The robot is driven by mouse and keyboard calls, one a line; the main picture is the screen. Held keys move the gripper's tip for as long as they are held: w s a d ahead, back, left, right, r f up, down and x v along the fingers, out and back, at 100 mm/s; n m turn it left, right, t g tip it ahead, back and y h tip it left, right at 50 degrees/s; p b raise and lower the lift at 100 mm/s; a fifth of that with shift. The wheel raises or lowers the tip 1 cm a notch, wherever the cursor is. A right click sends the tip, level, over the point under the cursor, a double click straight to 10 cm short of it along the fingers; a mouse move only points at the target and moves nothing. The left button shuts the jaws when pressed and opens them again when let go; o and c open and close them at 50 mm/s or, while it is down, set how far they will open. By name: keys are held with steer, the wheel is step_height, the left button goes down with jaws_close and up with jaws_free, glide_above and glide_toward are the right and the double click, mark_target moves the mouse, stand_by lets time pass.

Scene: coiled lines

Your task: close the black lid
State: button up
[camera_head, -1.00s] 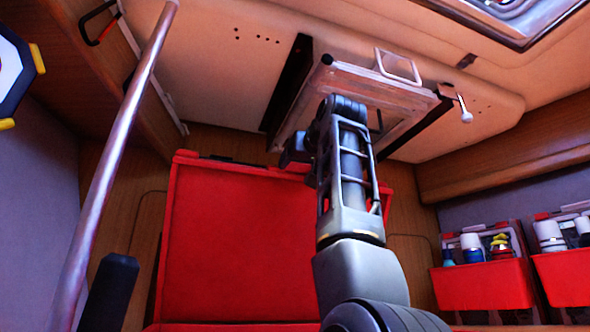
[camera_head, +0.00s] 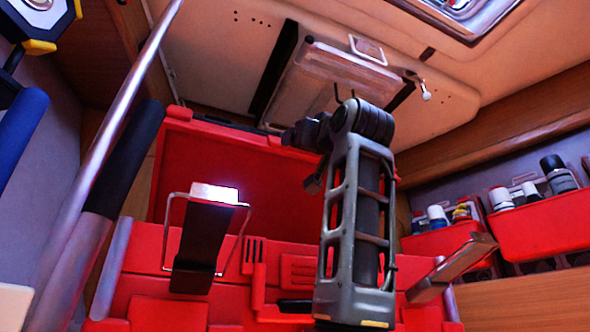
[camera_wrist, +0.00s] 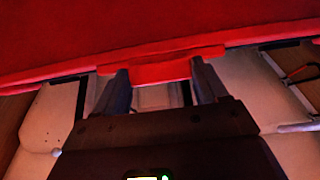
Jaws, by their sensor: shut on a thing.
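No black lid shows; the raised lid (camera_head: 205,160) is red and stands steeply open behind a red case (camera_head: 150,265). In the wrist view the lid (camera_wrist: 100,38) fills the top, with a red tab (camera_wrist: 160,72) on its edge. My gripper (camera_wrist: 158,76) is shut on this tab, one dark finger on each side. In the head view my gripper (camera_head: 295,138) is at the lid's top edge, its fingertips too small and dark to make out.
A metal pole (camera_head: 110,150) rises on the left. A black strap-like latch (camera_head: 205,240) stands on the case front, and a metal arm (camera_head: 450,268) sticks up on the right. Red bins with bottles (camera_head: 540,225) line the right wall. The ceiling (camera_head: 220,45) is close above.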

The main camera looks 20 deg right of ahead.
steer(key=s+f+t+b, duration=0.1)
steer(key=s+f+b, duration=0.1)
steer(key=f+b, duration=0.3)
steer(key=s+f+t+b, duration=0.2)
steer(key=s+f+b, duration=0.1)
steer(key=f, duration=0.7)
steer(key=shift+f+b, duration=0.25)
steer(key=shift+b, duration=0.65)
steer(key=shift+s+f+b, duration=0.15)
steer(key=shift+f+b, duration=0.35)
steer(key=shift+f, duration=0.5)
steer(key=o, duration=1.5)
steer(key=shift+a, duration=0.1)
steer(key=shift+s, duration=0.1)
steer(key=shift+v, duration=3.75)
